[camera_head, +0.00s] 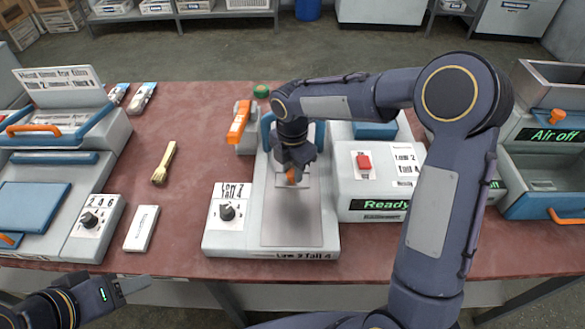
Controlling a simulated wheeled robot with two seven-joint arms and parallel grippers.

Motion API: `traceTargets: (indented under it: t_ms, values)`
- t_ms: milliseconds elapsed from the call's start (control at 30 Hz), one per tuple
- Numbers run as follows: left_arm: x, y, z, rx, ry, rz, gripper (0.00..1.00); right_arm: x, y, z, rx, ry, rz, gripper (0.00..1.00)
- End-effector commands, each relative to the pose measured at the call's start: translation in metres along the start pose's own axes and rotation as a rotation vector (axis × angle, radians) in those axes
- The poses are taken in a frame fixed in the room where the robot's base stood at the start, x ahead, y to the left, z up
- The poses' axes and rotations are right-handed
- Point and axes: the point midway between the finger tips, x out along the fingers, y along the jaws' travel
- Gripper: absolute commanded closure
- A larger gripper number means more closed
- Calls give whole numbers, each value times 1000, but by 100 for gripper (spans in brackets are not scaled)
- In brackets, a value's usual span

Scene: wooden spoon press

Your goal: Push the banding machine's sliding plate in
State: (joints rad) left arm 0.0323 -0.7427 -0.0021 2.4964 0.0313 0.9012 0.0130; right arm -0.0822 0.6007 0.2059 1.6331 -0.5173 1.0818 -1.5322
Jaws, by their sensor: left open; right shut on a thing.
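The machine (327,253) in the middle of the table has a long grey metal plate (290,225) in its bed. My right gripper (293,174) reaches down over the far part of this bed. It is shut on a small orange part, which looks like a handle and is mostly hidden by the fingers. The gripper and forearm also hide the back of the machine. My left gripper (128,287) is open and empty at the lower left, in front of the table's near edge and apart from everything.
A dial box (227,212) sits left of the bed, and a unit with a red button (364,162) and a green "Ready" display stands right. An orange lever (239,122) is behind.

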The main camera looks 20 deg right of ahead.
Motion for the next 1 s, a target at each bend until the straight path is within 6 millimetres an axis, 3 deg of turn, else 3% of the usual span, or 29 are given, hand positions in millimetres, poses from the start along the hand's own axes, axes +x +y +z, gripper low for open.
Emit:
traceTargets:
  t_ms: [167, 200, 333, 667, 1000]
  values:
    - [0, 0, 0, 0, 0, 0, 50, -3, 4, 4, 3, -9, 16, 100]
    - [0, 0, 0, 0, 0, 0, 50, -3, 4, 4, 3, -9, 17, 68]
    - [0, 0, 0, 0, 0, 0, 50, -2, 3, 4, 2, -8, 14, 51]
    - [0, 0, 0, 0, 0, 0, 50, -5, 2, 2, 1, -5, 10, 50]
    - [0, 0, 0, 0, 0, 0, 50, -58, 2, 2, 2, -6, 15, 50]
